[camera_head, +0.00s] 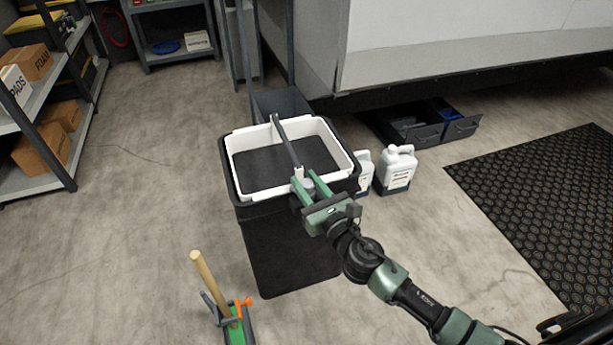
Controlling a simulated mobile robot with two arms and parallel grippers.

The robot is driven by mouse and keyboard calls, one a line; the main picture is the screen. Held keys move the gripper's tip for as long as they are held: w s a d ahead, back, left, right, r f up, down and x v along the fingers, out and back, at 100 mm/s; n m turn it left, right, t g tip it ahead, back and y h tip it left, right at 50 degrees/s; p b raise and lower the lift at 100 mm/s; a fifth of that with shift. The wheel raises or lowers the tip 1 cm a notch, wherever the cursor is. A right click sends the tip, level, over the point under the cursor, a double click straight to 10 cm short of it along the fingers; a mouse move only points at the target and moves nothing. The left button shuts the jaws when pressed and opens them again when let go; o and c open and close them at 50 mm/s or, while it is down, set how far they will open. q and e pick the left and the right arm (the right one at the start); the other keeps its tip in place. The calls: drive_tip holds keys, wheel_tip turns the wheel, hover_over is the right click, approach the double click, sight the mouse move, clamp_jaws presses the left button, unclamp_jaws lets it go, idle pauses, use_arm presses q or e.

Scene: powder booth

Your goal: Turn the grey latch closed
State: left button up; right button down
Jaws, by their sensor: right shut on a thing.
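A dark bin (288,250) with a white inner rim (240,141) stands on the floor near the middle of the view. A long grey bar, which looks like the grey latch (286,142), lies across the bin's opening from the far rim to the near right rim. My right gripper (304,180) reaches in from the lower right and is shut on the near end of the latch, beside a small pale block there. The fingers partly hide that end. My left gripper is not in view.
Two white jugs, one clearly visible (397,168), stand right of the bin. A wooden handle (212,285) rises from a green holder (238,328) at lower left. A shelf with boxes (38,150) is at left, a black mat (545,200) at right. Floor left of the bin is clear.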

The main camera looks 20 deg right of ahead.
drive_tip(key=m+h, duration=0.3)
drive_tip(key=h, duration=0.1)
drive_tip(key=shift+a+p, duration=0.1)
drive_tip(key=shift+p, duration=0.25)
drive_tip(key=m+h, duration=0.1)
drive_tip(key=h, duration=0.2)
drive_tip(key=shift+m, duration=0.3)
drive_tip(key=m+g+h, duration=0.1)
drive_tip(key=m+h, duration=0.1)
drive_tip(key=h, duration=0.1)
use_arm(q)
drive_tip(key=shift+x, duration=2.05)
use_arm(e)
drive_tip(key=shift+m+g+h, duration=0.7)
drive_tip(key=shift+m+h, duration=0.1)
drive_tip(key=shift+h, duration=0.4)
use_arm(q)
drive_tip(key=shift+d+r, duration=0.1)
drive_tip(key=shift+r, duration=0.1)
use_arm(e)
drive_tip(key=shift+h, duration=0.3)
drive_tip(key=c, duration=1.3)
unclamp_jaws()
drive_tip(key=shift+c, duration=0.2)
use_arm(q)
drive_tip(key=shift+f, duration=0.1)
